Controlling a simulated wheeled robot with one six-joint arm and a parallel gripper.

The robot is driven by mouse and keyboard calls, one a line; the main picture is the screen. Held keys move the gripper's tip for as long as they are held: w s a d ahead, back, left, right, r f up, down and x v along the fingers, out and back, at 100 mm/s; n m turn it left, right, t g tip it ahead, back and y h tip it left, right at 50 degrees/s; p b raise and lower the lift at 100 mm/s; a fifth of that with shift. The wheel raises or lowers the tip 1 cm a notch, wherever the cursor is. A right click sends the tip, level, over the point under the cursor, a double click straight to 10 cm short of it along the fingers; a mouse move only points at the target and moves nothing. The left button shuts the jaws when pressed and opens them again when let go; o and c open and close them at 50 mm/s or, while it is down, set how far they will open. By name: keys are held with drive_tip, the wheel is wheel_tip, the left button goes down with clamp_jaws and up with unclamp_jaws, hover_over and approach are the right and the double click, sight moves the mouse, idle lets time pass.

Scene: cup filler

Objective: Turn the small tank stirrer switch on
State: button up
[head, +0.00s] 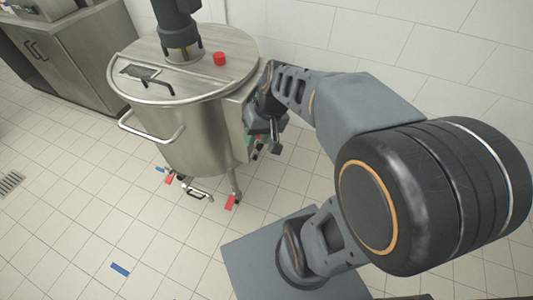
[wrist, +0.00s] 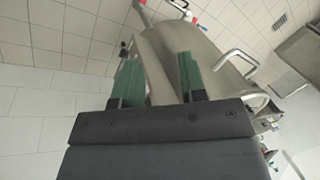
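The small steel tank (head: 175,130) stands on legs on the tiled floor, with a lid and a dark stirrer motor (head: 178,25) on top. A steel box (head: 237,115) is on its right side, partly covered by my arm. My gripper (head: 262,143) is at this box, low on the tank's right side. In the wrist view the two green fingers of my gripper (wrist: 160,80) are apart, with the edge of a steel surface (wrist: 158,60) showing between and beyond them. I cannot make out the stirrer switch; the gripper may hide it. Whether the fingers touch the box is unclear.
A red knob (head: 219,59) sits on the lid. A steel cabinet (head: 70,60) stands at the left.

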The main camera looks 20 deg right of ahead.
drive_tip(key=w+d+f+m+y+b, duration=0.1)
drive_tip(key=w+f+y+b, duration=0.15)
drive_tip(key=f, duration=0.45)
drive_tip(key=w+d+f+m+y+b, duration=0.1)
drive_tip(key=w+f+y+b, duration=0.1)
drive_tip(key=w+f+b, duration=0.3)
drive_tip(key=m+t+y+b, duration=0.4)
drive_tip(key=m+t+b, duration=0.2)
drive_tip(key=t+b, duration=0.8)
approach(262, 147)
drive_tip(key=w+a+b, duration=0.1)
drive_tip(key=w+a, duration=0.1)
drive_tip(key=w+a+g+b, duration=0.1)
drive_tip(key=w+a, duration=0.1)
drive_tip(key=w, duration=0.1)
drive_tip(key=w+a+g+b, duration=0.1)
drive_tip(key=w+a+b, duration=0.1)
drive_tip(key=shift+w+r, duration=0.25)
drive_tip(key=shift+w, duration=0.05)
clamp_jaws()
